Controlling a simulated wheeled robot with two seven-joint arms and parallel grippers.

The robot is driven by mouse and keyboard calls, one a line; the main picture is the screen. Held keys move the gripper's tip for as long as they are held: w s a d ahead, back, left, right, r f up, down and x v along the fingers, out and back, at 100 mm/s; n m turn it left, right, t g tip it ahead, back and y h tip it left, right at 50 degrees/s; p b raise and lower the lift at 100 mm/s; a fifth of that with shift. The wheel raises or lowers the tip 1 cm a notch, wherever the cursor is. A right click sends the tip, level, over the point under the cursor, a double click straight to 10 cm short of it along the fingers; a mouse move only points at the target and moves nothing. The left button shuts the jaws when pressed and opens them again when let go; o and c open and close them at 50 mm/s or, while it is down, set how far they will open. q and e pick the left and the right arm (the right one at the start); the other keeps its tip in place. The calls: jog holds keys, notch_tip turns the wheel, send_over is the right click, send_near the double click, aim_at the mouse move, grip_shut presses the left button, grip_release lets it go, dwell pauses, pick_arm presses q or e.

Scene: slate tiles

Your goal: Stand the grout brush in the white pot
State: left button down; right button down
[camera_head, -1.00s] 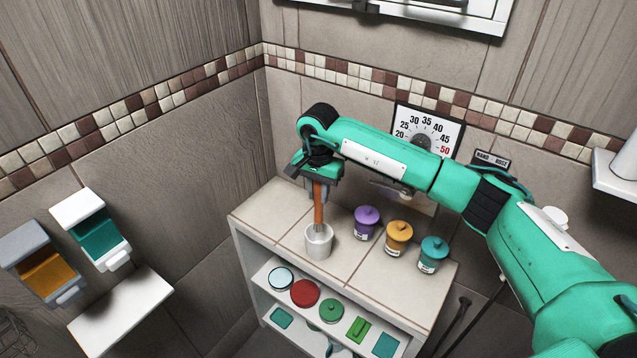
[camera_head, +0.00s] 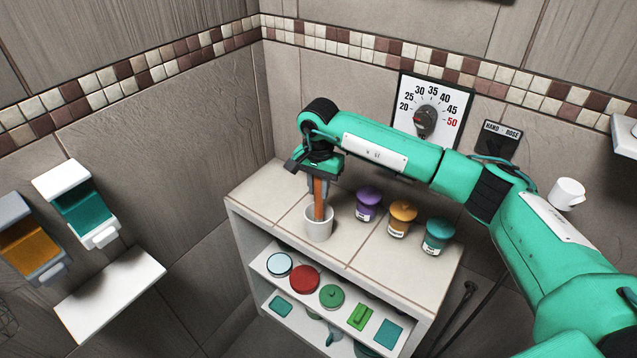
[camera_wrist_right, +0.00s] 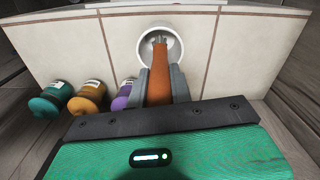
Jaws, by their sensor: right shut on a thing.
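The grout brush (camera_head: 319,204) has an orange-brown handle and is upright, head down. My right gripper (camera_head: 318,185) is shut on its handle, above the white pot (camera_head: 319,229). The pot stands on the tiled top of the shelf unit. The brush's lower end is inside the pot's mouth; the head view hides its head behind the pot wall. In the right wrist view the handle (camera_wrist_right: 160,75) runs between the fingers (camera_wrist_right: 160,88), and the greyish brush head shows within the round rim of the pot (camera_wrist_right: 177,52). I cannot tell whether it touches the bottom. My left gripper is not in view.
Purple (camera_head: 368,205), orange (camera_head: 402,218) and teal (camera_head: 438,236) lidded jars stand right of the pot. The shelf unit (camera_head: 277,237) holds several lids and pads below. Wall dispensers (camera_head: 78,208) and a white ledge (camera_head: 110,293) are at left. The counter's left end is clear.

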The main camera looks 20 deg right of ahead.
jog(key=c, duration=1.2)
grip_release()
jog(key=shift+o, duration=0.2)
jog(key=shift+r, duration=0.1)
notch_tip(320, 180, up, 13)
jog(key=b, duration=0.4)
jog(key=shift+r, duration=0.4)
